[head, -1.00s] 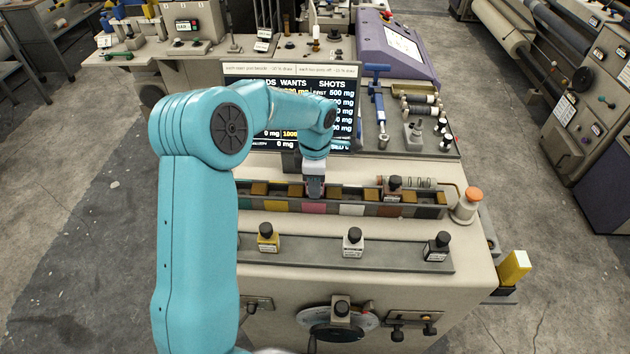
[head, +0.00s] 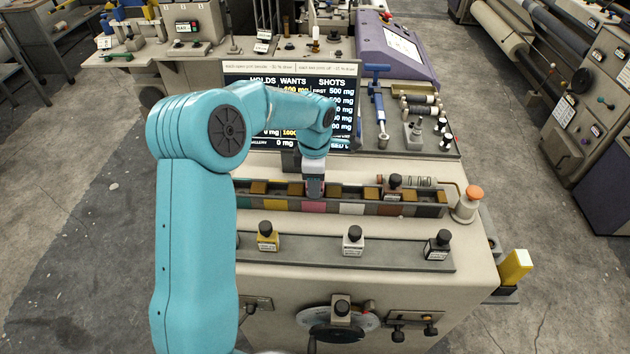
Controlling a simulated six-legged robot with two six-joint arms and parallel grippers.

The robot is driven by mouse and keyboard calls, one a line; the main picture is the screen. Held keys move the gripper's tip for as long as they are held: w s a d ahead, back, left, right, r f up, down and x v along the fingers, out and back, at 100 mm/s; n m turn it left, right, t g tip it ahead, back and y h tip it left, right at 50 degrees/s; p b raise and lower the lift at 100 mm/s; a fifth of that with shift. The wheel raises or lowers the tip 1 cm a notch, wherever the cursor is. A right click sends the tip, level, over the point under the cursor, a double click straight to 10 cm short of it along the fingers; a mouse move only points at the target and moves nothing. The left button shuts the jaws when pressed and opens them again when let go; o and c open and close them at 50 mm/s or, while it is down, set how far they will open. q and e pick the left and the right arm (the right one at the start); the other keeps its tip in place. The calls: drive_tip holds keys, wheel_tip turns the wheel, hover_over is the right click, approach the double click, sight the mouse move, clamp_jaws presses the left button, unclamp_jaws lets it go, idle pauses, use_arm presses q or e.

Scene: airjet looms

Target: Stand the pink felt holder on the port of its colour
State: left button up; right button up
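A row of coloured ports runs along a dark rail (head: 440,211) on the machine. The pink port (head: 314,207) is near the middle of this row. My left gripper (head: 315,192) points down right at the pink port, with its fingertips low at the rail. I cannot make out the pink felt holder. It may be hidden in or behind the fingers. Whether the fingers are open or shut is too small to tell. My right gripper is out of view.
A brown holder (head: 394,186) stands on the rail to the right. Yellow (head: 267,239), white (head: 353,241) and black (head: 437,246) holders stand on the front shelf. A screen (head: 345,105) stands behind my arm. An orange-capped bottle (head: 466,205) is at the rail's right end.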

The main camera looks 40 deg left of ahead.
use_arm(q)
drive_tip(key=shift+s+d+f, duration=0.2)
drive_tip(key=shift+s+f, duration=0.2)
drive_tip(key=shift+f, duration=0.3)
drive_tip(key=shift+r, duration=0.25)
drive_tip(key=shift+w+r+p, duration=0.1)
drive_tip(key=shift+r+p, duration=0.4)
drive_tip(key=shift+p, duration=0.3)
drive_tip(key=r, duration=1.1)
drive_tip(key=shift+w+a+r+b, duration=0.15)
drive_tip(key=shift+w+r+b, duration=0.1)
drive_tip(key=shift+b, duration=0.15)
drive_tip(key=shift+s+r, duration=0.2)
drive_tip(key=shift+r, duration=0.25)
drive_tip(key=shift+w, duration=0.1)
drive_tip(key=shift+f, duration=0.15)
